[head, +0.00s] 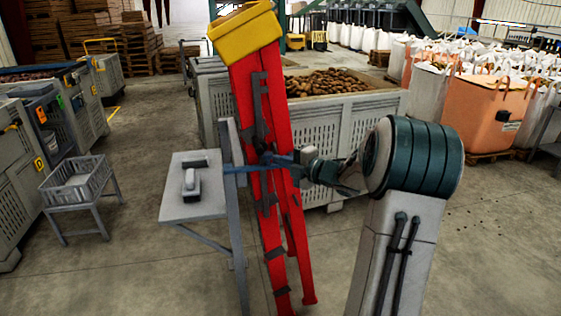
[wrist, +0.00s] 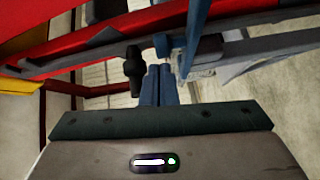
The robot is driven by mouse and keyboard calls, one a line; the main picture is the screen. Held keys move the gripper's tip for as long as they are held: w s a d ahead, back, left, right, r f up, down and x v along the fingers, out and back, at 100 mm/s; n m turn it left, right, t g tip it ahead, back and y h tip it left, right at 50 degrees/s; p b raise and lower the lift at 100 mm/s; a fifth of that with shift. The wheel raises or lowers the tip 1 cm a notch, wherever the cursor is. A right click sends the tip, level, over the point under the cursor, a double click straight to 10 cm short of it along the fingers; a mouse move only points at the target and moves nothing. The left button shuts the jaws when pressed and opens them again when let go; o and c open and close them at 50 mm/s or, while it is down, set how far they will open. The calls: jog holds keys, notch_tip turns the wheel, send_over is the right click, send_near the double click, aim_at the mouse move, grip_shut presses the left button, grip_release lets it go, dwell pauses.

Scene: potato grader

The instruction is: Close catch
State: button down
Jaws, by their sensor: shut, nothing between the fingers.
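I cannot pick out the catch for certain. A red ladder-like frame (head: 246,110) with a yellow top (head: 245,32) stands upright, slightly tilted, with dark brackets along it. My gripper (head: 272,159) is in front of its middle. In the wrist view my gripper (wrist: 156,72) shows two blue fingers together, shut and empty. A dark knob (wrist: 134,68) is just left of the fingertips, and a blue bar (wrist: 193,35) runs close on their right. Whether the fingers touch either is unclear.
A grey stand (head: 183,208) with a small device (head: 191,182) is left of the red frame. A grey crate (head: 350,130) of potatoes stands behind. A low stool with a basket (head: 75,187) is at left. Open floor lies between.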

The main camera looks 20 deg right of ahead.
jog(key=w+d+v, duration=0.1)
jog(key=v, duration=1)
jog(key=a+r+m+g+h+p, duration=0.1)
jog(key=a+r+m+h+p, duration=0.35)
jog(key=m+h, duration=0.75)
jog(key=s+a+f+m+g+y+p, duration=0.1)
jog(key=s+a+f+m+g+y, duration=0.1)
jog(key=s+a+m+g, duration=0.3)
jog(key=s+a+f+m+g+y+p, duration=0.1)
jog(key=s+a+m+g, duration=0.5)
jog(key=s+a, duration=0.7)
jog(key=s+f, duration=0.1)
jog(key=s, duration=0.6)
jog(key=shift+a+f+y+p, duration=0.2)
jog(key=shift+a+y+p, duration=0.1)
jog(key=shift+y+p, duration=0.1)
